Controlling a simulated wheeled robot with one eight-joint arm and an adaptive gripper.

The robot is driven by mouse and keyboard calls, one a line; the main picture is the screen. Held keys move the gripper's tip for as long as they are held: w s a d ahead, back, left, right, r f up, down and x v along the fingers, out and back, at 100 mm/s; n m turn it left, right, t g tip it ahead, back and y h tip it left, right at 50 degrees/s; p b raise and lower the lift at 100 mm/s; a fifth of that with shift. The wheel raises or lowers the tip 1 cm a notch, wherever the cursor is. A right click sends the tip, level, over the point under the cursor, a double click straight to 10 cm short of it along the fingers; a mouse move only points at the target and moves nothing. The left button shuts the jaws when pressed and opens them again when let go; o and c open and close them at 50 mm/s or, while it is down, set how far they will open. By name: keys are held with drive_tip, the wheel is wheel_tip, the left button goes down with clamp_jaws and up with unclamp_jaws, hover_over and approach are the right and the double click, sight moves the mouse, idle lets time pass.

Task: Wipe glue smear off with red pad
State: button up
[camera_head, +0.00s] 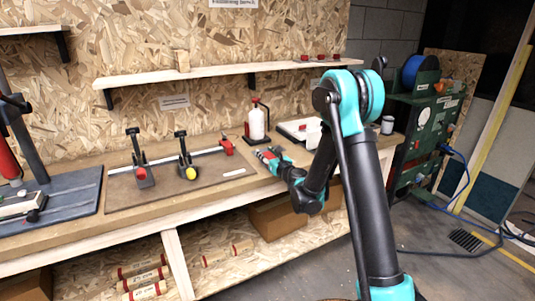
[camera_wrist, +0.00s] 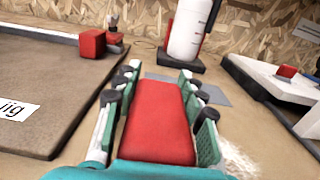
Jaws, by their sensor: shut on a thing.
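My gripper (camera_wrist: 163,84) is shut on the red pad (camera_wrist: 158,122), with its green-and-black fingers along both sides of the pad. In the head view my gripper (camera_head: 268,155) is low over the bench, right of the jig board. A pale, speckled whitish patch (camera_wrist: 238,160) lies on the bench just right of the pad in the wrist view; it looks like the glue smear. It is partly hidden by my right finger. I cannot tell whether the pad touches the bench.
A white bottle (camera_head: 257,122) on a dark red-and-black stand is behind my gripper. A thin grey plate (camera_wrist: 213,92) lies beyond the pad. The jig board (camera_wrist: 45,95) with a red block (camera_wrist: 92,43) is left. A white tray (camera_head: 297,129) is right.

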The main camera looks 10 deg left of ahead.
drive_tip(key=shift+a+r, duration=0.25)
drive_tip(key=shift+a, duration=0.05)
drive_tip(key=shift+d+r, duration=0.15)
drive_tip(key=shift+r, duration=1.2)
drive_tip(key=shift+d+r, duration=0.1)
drive_tip(key=shift+r, duration=1.2)
drive_tip(key=shift+r, duration=1.5)
